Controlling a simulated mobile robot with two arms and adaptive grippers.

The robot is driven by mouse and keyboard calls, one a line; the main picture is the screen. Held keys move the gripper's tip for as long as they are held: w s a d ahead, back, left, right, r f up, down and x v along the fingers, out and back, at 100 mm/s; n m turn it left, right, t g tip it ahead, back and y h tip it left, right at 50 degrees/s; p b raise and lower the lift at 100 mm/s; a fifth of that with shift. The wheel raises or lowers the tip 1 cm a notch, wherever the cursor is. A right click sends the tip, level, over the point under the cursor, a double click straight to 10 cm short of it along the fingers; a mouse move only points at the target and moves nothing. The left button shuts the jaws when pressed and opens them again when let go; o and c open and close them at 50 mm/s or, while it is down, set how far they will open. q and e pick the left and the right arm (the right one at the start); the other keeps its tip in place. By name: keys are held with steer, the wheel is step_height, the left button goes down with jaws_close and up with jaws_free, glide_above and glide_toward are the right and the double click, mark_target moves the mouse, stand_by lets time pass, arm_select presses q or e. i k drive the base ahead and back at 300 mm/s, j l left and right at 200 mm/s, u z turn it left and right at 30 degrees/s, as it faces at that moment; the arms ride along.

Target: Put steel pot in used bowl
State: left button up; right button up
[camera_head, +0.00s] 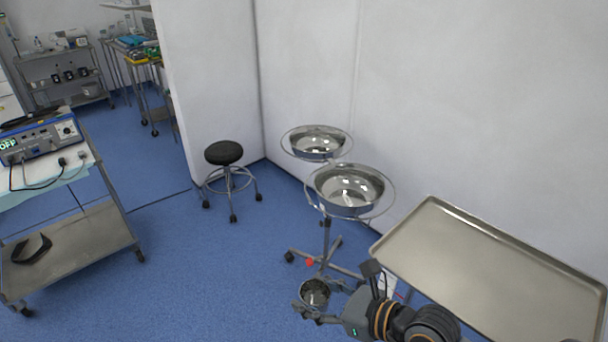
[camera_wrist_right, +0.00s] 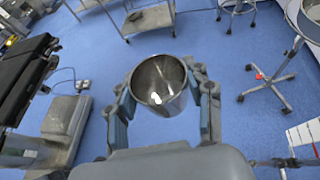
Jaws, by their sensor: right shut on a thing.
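A shiny steel pot (camera_head: 314,293) is held at the bottom middle of the head view by my right gripper (camera_head: 318,299). In the right wrist view the steel pot (camera_wrist_right: 160,88) sits between the two fingers of my right gripper (camera_wrist_right: 164,100), its open top visible and its inside looking empty. Two steel bowls sit in ring holders on a wheeled stand: a nearer bowl (camera_head: 347,190) and a farther bowl (camera_head: 317,143). I cannot tell which is the used bowl. The pot is in front of the stand and apart from both bowls. My left gripper is not in view.
A bare steel tray table (camera_head: 490,270) stands at the right. The stand's wheeled base (camera_head: 325,262) is just beyond the pot. A black stool (camera_head: 224,153) stands left of the stand. A cart (camera_head: 75,258) with a device is at the left. Blue floor between is free.

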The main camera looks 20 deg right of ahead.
mark_target(352, 192)
steer(key=i+j+u, duration=0.25)
steer(key=i, duration=0.25)
steer(key=i+u, duration=0.2)
steer(key=i, duration=0.25)
steer(key=i+z, duration=0.45)
steer(key=i+j+z, duration=0.25)
steer(key=i+z, duration=0.15)
steer(key=i, duration=0.25)
steer(key=i+z, duration=0.25)
steer(key=z, duration=0.2)
steer(key=i+j+z, duration=0.1)
steer(key=i+z, duration=0.15)
steer(key=z, duration=0.25)
steer(key=i+j+z, duration=0.15)
steer(key=z, duration=0.3)
steer(key=i+j+z, duration=0.2)
steer(key=z, duration=0.3)
steer(key=i+j+z, duration=0.35)
steer(key=j+z, duration=0.2)
steer(key=j, duration=0.15)
steer(key=i+j+z, duration=0.25)
steer(key=k+j, duration=0.1)
